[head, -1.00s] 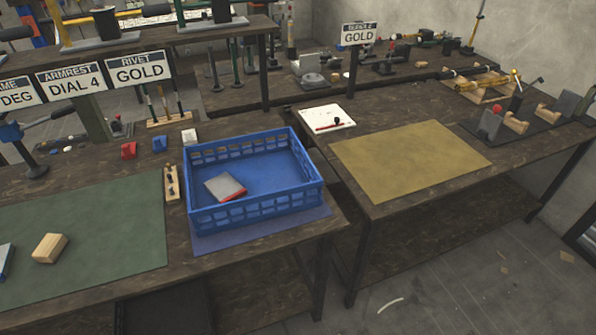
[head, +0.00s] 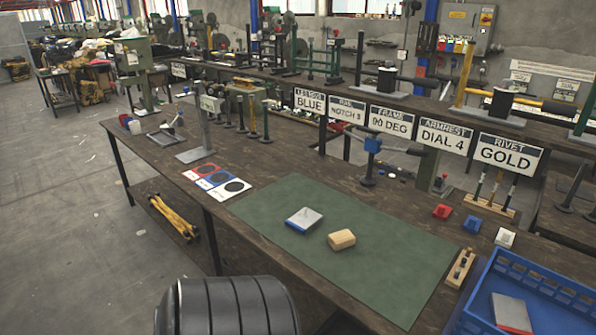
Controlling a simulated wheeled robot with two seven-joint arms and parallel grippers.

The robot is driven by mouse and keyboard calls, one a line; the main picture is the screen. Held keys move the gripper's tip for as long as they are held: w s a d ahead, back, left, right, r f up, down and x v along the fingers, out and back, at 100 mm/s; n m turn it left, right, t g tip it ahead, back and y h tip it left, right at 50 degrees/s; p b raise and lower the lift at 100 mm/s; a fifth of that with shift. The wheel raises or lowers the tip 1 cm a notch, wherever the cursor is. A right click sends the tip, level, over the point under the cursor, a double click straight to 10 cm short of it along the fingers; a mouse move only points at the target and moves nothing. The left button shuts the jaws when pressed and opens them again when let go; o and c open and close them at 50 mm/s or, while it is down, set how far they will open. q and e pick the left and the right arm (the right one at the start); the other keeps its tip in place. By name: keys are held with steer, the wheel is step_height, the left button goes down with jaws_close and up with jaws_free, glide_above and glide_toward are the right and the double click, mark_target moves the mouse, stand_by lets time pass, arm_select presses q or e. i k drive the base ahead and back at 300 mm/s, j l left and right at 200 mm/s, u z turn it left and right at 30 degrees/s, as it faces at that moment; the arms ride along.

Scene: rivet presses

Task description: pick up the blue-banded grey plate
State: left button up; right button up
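The blue-banded grey plate (head: 304,220) lies flat on the green mat (head: 360,262), left of a wooden block. Its blue band runs along the edge nearest me. A small gap separates it from the block. Neither of my grippers shows in the head view, so I cannot see their state or whether they hold anything.
The wooden block (head: 342,239) sits close to the plate's right. A blue crate (head: 571,289) at the lower right holds a red-banded grey plate (head: 511,312). Signs (head: 443,138) and a blue-topped stand (head: 371,160) rise behind the mat. Much of the mat is bare.

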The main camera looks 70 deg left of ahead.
mark_target(305, 220)
steer(key=u, duration=2.2)
